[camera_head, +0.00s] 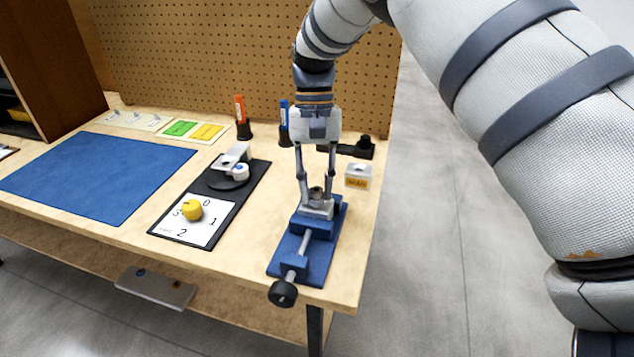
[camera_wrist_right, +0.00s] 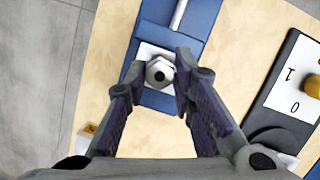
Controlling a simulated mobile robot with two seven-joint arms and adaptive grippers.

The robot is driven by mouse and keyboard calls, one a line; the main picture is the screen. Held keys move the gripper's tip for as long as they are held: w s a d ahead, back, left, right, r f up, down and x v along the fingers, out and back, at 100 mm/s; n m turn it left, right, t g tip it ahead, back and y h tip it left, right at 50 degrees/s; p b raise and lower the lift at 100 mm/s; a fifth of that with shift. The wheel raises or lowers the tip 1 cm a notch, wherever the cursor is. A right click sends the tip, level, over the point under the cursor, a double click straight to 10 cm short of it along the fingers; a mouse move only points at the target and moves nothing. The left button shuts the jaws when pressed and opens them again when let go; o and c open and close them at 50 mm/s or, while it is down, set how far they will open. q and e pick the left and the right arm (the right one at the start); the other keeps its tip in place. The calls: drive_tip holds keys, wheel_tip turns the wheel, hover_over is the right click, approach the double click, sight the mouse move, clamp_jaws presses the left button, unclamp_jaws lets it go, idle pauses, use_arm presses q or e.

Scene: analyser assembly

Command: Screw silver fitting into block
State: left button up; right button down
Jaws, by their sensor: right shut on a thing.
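The silver fitting (camera_head: 316,191) stands upright at the top of the pale metal block (camera_head: 316,210); whether its thread is engaged is hidden. The block sits in the jaws of the blue vise (camera_head: 294,256). My right gripper (camera_head: 316,187) points straight down over the vise, shut on the fitting with one finger on each side. In the right wrist view, the fitting's hex top with a dark centre hole (camera_wrist_right: 159,73) lies between the fingertips, with the block (camera_wrist_right: 147,50) beneath it. My left gripper is in neither view.
Left of the vise is a black board with a yellow knob (camera_head: 192,209) on a numbered dial. A small labelled box (camera_head: 358,176) stands right of the gripper. The blue mat (camera_head: 95,175) is clear.

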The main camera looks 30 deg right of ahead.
drive_tip(key=m, duration=0.2)
drive_tip(key=shift+d+r+m+t+y+p, duration=0.1)
drive_tip(key=shift+r+m+t+y+p, duration=0.2)
drive_tip(key=shift+r+y, duration=0.1)
drive_tip(key=shift+f+m, duration=0.15)
drive_tip(key=shift+m, duration=0.45)
drive_tip(key=shift+f, duration=0.15)
drive_tip(key=m, duration=0.2)
drive_tip(key=shift+s+r+m+t+y+p, duration=0.1)
drive_tip(key=shift+r+m+t+y+p, duration=0.2)
drive_tip(key=shift+t+p, duration=0.1)
drive_tip(key=shift+f+m, duration=0.1)
drive_tip(key=shift+m, duration=0.4)
drive_tip(key=shift+f+m, duration=0.15)
drive_tip(key=shift+m, duration=0.15)
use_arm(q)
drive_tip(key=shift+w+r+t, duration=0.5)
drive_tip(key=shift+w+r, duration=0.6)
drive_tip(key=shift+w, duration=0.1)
use_arm(e)
drive_tip(key=shift+t, duration=0.3)
